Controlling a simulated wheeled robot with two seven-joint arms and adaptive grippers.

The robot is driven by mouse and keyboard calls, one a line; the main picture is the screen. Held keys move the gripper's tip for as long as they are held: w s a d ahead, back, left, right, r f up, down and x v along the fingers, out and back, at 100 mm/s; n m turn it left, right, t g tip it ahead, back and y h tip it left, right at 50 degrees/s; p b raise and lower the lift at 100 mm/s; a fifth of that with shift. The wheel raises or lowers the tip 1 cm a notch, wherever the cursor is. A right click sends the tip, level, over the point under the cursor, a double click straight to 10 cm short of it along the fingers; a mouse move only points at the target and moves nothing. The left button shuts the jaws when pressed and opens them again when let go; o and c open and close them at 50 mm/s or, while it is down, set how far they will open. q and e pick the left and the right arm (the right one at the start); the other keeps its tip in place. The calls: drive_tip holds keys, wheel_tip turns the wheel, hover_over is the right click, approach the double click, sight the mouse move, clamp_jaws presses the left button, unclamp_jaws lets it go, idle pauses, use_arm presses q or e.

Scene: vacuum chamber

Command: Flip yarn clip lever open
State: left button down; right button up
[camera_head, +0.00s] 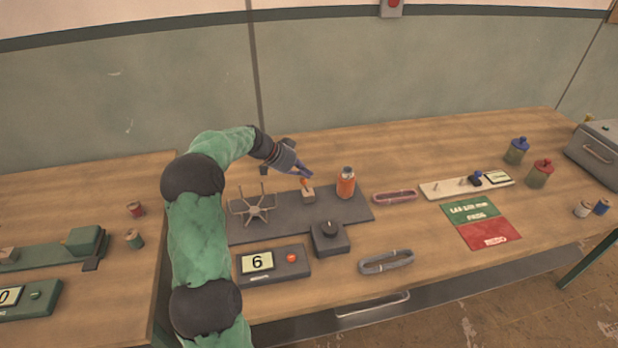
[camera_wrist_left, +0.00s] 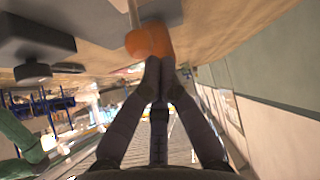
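The yarn clip appears to be the small pale block (camera_head: 308,195) with an orange lever (camera_head: 305,182) standing up from it, on the dark plate. My left gripper (camera_head: 309,174) is just above and behind the lever, pointing down toward it. In the left wrist view my left gripper (camera_wrist_left: 161,68) has its fingertips together, right at a rounded orange part (camera_wrist_left: 149,40), which looks like the lever. I cannot tell whether they touch. No object shows between the fingers. My right gripper is not in view.
An orange spool (camera_head: 346,186) stands close right of the clip. A spoked metal winder (camera_head: 254,207) is to the left. A black knob box (camera_head: 330,236) and a display reading 6 (camera_head: 258,262) are in front.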

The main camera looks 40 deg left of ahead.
use_arm(q)
drive_tip(key=shift+r+p, duration=0.1)
drive_tip(key=shift+p, duration=0.2)
drive_tip(key=shift+r, duration=0.15)
drive_tip(key=shift+r, duration=0.6)
